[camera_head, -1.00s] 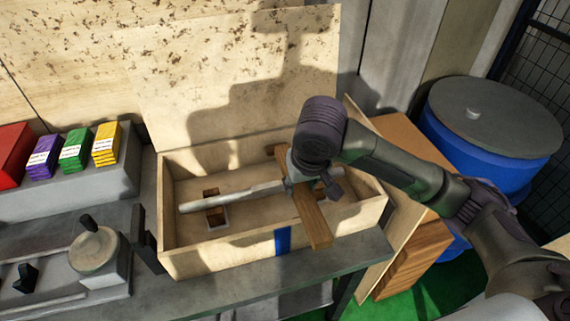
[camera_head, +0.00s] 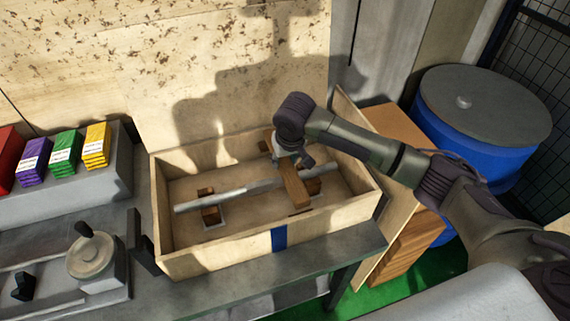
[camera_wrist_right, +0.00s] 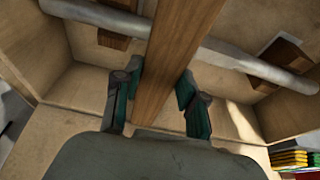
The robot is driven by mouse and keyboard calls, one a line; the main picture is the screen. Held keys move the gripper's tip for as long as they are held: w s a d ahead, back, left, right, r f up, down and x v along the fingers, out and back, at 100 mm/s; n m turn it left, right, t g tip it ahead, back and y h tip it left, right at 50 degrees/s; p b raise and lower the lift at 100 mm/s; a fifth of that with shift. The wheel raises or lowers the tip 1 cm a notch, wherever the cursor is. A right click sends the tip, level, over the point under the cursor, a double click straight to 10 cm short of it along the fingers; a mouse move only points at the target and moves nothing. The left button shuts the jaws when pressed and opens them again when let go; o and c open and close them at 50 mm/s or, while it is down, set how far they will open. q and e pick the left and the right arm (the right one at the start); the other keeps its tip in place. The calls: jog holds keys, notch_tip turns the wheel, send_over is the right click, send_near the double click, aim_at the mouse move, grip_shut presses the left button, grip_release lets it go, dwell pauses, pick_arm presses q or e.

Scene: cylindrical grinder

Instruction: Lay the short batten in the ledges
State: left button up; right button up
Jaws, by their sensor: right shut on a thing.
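The short batten (camera_head: 294,188) is a brown wooden bar held crosswise over the grey shaft (camera_head: 236,194) in the open wooden box (camera_head: 222,256). My right gripper (camera_head: 286,163) is shut on the batten near its middle. The right wrist view shows the batten (camera_wrist_right: 182,40) between the two fingers (camera_wrist_right: 160,88), above the shaft (camera_wrist_right: 240,62). In the head view the batten's near end appears inside the front wall and its far end is by the back wall. I cannot tell whether it touches the shaft or rests in the ledges. My left gripper is out of view.
The shaft lies on wooden blocks (camera_head: 210,207) inside the box. The box's lid (camera_head: 235,75) stands open behind it. Coloured small boxes (camera_head: 66,152) sit at the left. A blue barrel (camera_head: 484,115) stands at the right.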

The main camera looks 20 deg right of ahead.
aim_at(286, 164)
notch_tip(286, 164, down, 2)
jog(key=shift+s+f+p, duration=0.1)
jog(key=shift+f+p, duration=0.05)
jog(key=shift+p, duration=0.15)
jog(key=shift+f, duration=0.25)
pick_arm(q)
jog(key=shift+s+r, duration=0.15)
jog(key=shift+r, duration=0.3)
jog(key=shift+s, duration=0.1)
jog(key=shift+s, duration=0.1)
pick_arm(e)
jog(key=shift+f, duration=0.25)
jog(key=o, duration=1.2)
jog(key=shift+o, duration=0.2)
jog(key=shift+r, duration=0.1)
